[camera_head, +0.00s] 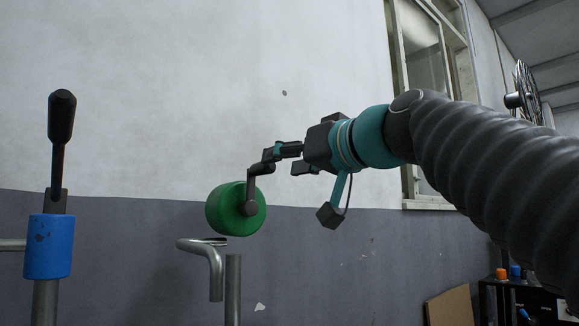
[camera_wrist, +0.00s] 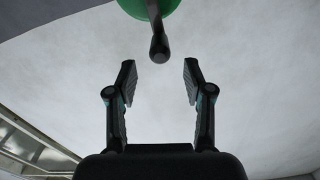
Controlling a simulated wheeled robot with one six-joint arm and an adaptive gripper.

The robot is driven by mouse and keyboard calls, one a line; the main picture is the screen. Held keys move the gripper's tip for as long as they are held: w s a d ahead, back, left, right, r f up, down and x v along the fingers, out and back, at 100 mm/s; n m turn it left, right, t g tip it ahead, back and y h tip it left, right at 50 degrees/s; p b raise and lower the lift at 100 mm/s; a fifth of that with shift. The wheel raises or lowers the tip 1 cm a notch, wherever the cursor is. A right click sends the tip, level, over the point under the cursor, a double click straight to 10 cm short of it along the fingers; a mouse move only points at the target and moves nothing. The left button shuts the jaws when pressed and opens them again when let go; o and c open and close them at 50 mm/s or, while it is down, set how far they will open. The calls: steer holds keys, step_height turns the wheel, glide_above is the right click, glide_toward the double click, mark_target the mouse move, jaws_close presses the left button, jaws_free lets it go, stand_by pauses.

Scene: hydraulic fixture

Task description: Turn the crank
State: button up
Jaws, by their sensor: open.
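The crank is a grey arm with a dark handle (camera_head: 260,168) on the face of a green cylinder (camera_head: 228,209) in the head view. The arm points up from the cylinder. In the wrist view the green cylinder (camera_wrist: 150,6) shows at the top edge, and the crank handle (camera_wrist: 159,46) hangs below it, centred between the fingers and just beyond their tips. My gripper (camera_head: 278,161) comes from the right and is very near the handle. In the wrist view my gripper (camera_wrist: 159,72) is open with nothing between its fingers. Contact cannot be told.
A blue fitting (camera_head: 48,247) with an upright black-handled lever (camera_head: 61,120) stands at the left. A bent grey pipe (camera_head: 213,265) and an upright pipe (camera_head: 233,290) stand below the cylinder. A plain wall lies behind. A dark unit (camera_head: 515,300) is at the lower right.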

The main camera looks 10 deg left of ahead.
mark_target(258, 176)
steer(key=p+x, duration=0.2)
steer(key=x, duration=0.7)
jaws_close()
